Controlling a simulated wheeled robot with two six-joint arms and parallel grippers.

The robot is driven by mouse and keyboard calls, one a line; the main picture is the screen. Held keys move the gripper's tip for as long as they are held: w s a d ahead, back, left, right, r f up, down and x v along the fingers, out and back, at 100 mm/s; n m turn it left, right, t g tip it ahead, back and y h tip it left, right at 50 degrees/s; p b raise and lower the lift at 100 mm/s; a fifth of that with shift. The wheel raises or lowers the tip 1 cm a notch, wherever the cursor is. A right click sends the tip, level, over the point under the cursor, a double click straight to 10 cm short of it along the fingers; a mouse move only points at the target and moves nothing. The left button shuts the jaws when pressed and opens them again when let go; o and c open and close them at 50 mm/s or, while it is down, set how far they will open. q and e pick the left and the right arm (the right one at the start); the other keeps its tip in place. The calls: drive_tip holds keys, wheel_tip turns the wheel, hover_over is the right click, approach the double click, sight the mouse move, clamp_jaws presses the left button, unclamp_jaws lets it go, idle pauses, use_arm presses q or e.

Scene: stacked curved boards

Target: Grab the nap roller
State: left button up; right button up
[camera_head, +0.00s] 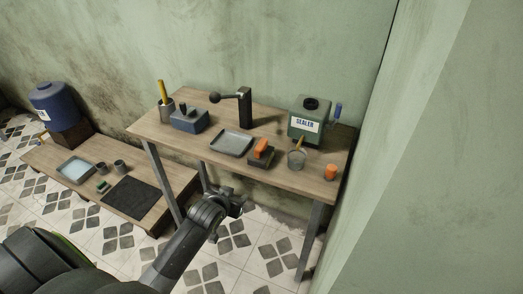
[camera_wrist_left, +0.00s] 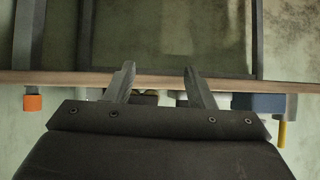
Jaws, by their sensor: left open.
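I cannot tell for sure which thing is the nap roller. In the head view, a blue upright cylinder (camera_head: 338,110) stands beside the sealer can, and a short orange cylinder (camera_head: 331,172) stands at the right front of the workbench (camera_head: 290,178). An orange piece (camera_head: 262,148) sits on a dark block. My left gripper (camera_head: 238,207) is in front of the workbench, near its front edge. In the left wrist view, my gripper (camera_wrist_left: 160,78) is open, with nothing between its fingers. The bench edge crosses behind them, and an orange thing (camera_wrist_left: 33,102) shows at left. My right gripper is out of view.
A low bench (camera_head: 60,158) stands at left. A wall closes off the right side.

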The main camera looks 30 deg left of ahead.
use_arm(q)
wheel_tip(320, 180, up, 15)
drive_tip(key=d+t, duration=0.3)
approach(260, 146)
drive_tip(key=x, duration=0.5)
drive_tip(key=shift+w+r+p, duration=0.15)
drive_tip(key=shift+w+p, duration=0.25)
drive_tip(key=shift+w, duration=0.05)
drive_tip(key=shift+f+x, duration=0.15)
drive_tip(key=shift+x, duration=1.2)
drive_tip(key=shift+f+x, duration=0.2)
drive_tip(key=shift+x, duration=1.15)
drive_tip(key=shift+s+a, duration=0.1)
drive_tip(key=shift+s, duration=0.05)
drive_tip(key=shift+c, duration=0.4)
clamp_jaws()
